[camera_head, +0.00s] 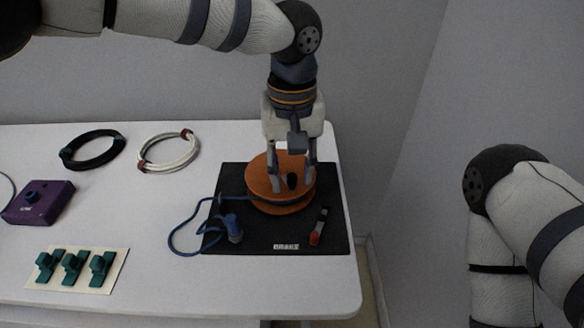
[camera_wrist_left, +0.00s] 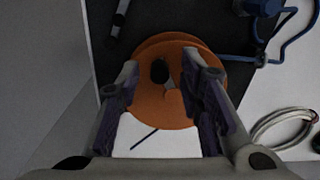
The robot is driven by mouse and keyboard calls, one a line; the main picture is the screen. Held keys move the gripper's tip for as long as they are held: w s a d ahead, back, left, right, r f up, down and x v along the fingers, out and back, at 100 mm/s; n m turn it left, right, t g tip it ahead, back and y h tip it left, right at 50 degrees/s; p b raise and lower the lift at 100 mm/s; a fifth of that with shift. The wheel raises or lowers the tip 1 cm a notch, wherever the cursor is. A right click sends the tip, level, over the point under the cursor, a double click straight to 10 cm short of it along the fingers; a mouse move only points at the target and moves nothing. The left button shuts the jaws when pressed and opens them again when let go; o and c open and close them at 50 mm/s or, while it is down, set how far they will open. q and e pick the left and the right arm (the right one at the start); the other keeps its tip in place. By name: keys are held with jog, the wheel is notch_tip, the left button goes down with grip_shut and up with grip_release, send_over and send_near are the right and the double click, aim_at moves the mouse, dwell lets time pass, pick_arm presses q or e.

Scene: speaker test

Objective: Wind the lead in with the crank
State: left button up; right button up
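The orange reel (camera_head: 262,172) sits on a black mat (camera_head: 225,180); it also shows in the left wrist view (camera_wrist_left: 178,115). Its dark crank knob (camera_head: 292,181) stands on top and shows in the left wrist view (camera_wrist_left: 160,71). My left gripper (camera_head: 293,186) points down over the reel, open, with the knob between its fingertips and a gap on each side. The blue lead (camera_head: 182,228) runs from the reel in a loose loop over the mat's left edge onto the table. Its blue plug (camera_head: 233,229) is on the mat. My right gripper is out of view.
On the white table (camera_head: 150,215) are a black coil (camera_head: 92,151), a white coil (camera_head: 168,152), a purple box (camera_head: 38,204) and a card with teal clips (camera_head: 74,268). The table's right edge is close.

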pick_arm(q)
grip_shut()
jog(key=shift+w+d+r+n, duration=0.1)
jog(key=shift+d+n, duration=0.05)
jog(key=shift+n, duration=0.15)
